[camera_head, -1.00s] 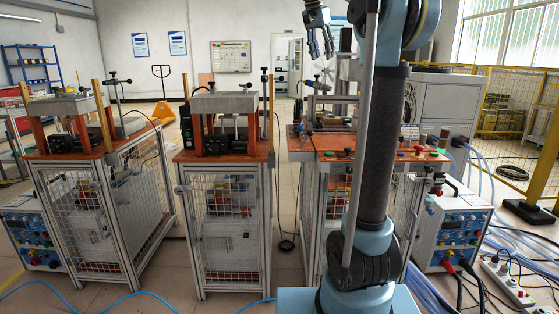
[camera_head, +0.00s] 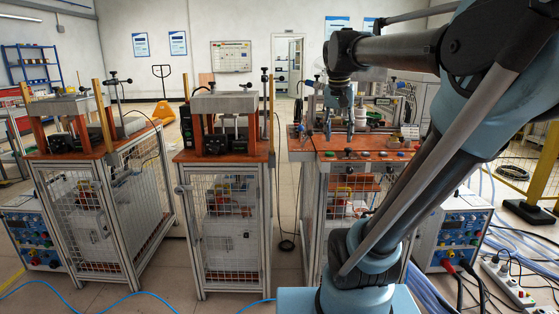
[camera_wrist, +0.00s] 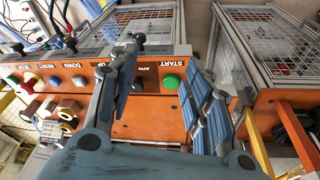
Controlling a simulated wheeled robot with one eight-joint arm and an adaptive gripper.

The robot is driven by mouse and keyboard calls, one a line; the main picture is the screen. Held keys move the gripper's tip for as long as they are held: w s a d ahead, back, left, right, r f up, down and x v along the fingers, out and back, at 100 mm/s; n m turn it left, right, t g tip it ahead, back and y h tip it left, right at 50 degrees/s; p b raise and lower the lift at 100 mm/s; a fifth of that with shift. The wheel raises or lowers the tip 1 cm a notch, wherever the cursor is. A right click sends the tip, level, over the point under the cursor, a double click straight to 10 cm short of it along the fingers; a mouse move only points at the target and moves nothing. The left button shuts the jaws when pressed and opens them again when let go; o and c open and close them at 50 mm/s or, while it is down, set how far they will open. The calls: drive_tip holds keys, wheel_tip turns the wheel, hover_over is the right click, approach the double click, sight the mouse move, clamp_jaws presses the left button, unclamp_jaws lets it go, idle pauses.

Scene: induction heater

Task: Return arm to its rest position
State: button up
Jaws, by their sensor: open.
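My gripper (camera_head: 340,126) hangs fingers-down in front of the right-hand workstation (camera_head: 352,154) in the head view. In the wrist view, my gripper (camera_wrist: 162,88) shows its two blue padded fingers spread apart with nothing between them. The orange control panel (camera_wrist: 150,118) lies beyond the fingers, with a green START button (camera_wrist: 171,82) showing between them. I cannot tell the exact gap between the fingertips and the panel. My arm is bent, with its elbow at the upper right of the head view.
A middle workstation (camera_head: 228,157) and a left workstation (camera_head: 68,155) stand to the left. A blue power unit (camera_head: 455,238) is at the right, with cables (camera_head: 480,282) on the floor. A yellow mesh fence (camera_head: 530,170) stands at the far right.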

drive_tip(key=s+f+n, duration=0.1)
drive_tip(key=s+f, duration=0.4)
drive_tip(key=f, duration=0.3)
drive_tip(key=s+f+n+y, duration=0.1)
drive_tip(key=s+f, duration=0.5)
drive_tip(key=f, duration=0.3)
drive_tip(key=s+f+n, duration=0.1)
drive_tip(key=s+f, duration=0.5)
drive_tip(key=f, duration=0.2)
drive_tip(key=shift+f+n, duration=0.3)
drive_tip(key=shift+f, duration=0.1)
drive_tip(key=shift+a, duration=0.1)
